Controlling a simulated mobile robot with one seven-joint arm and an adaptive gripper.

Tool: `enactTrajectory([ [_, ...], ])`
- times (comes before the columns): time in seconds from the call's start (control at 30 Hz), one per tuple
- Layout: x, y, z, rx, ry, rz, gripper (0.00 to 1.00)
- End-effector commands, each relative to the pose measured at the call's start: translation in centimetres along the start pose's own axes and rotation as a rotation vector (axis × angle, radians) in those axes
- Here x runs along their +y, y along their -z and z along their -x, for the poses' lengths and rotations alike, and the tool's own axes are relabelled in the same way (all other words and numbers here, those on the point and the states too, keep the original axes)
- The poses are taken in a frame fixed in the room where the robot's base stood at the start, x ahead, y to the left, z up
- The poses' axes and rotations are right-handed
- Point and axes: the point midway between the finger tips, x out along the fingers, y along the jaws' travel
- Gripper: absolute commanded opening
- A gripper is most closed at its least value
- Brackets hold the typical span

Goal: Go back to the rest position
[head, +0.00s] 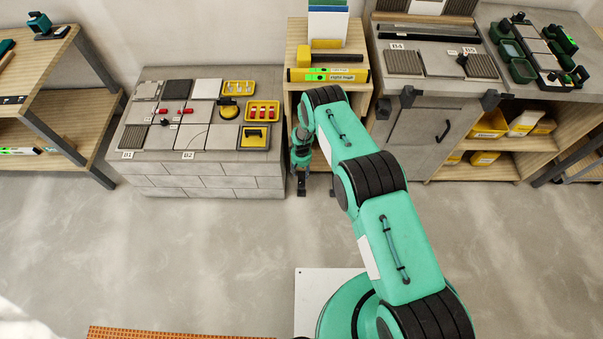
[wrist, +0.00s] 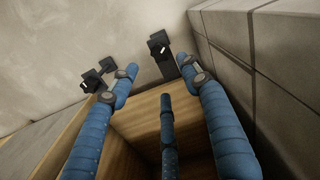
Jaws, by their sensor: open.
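My arm reaches up and back from my base in the head view. My gripper (head: 301,165) hangs low between the grey block counter (head: 215,185) and the wooden stand (head: 293,76), small and partly hidden. In the wrist view my gripper (wrist: 160,75) shows blue fingers spread apart, with nothing between them. They point down towards the floor. A brick-like grey side wall is close on the right and wood panels lie below and behind the fingers. I cannot tell whether a finger touches them.
The counter carries tiles, yellow trays (head: 262,111) and red clips. A yellow level (head: 328,75) lies on the stand. A grey cabinet (head: 417,140) stands right of it. Open grey floor (head: 200,260) lies in front. An orange perforated mat (head: 180,332) shows at the bottom.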

Motion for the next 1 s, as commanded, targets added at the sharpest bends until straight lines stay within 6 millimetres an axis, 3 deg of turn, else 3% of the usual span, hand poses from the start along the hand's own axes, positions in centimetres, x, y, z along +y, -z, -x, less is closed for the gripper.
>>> enactTrajectory([
  [0.67,0.1,-0.1,0.2,-0.003,0.000,0.000,0.47],
  [0.83,1.2,-0.7,1.6,-0.021,-0.001,0.007,0.47],
  [1.0,3.4,-2.1,4.9,-0.064,-0.002,0.026,0.47],
])
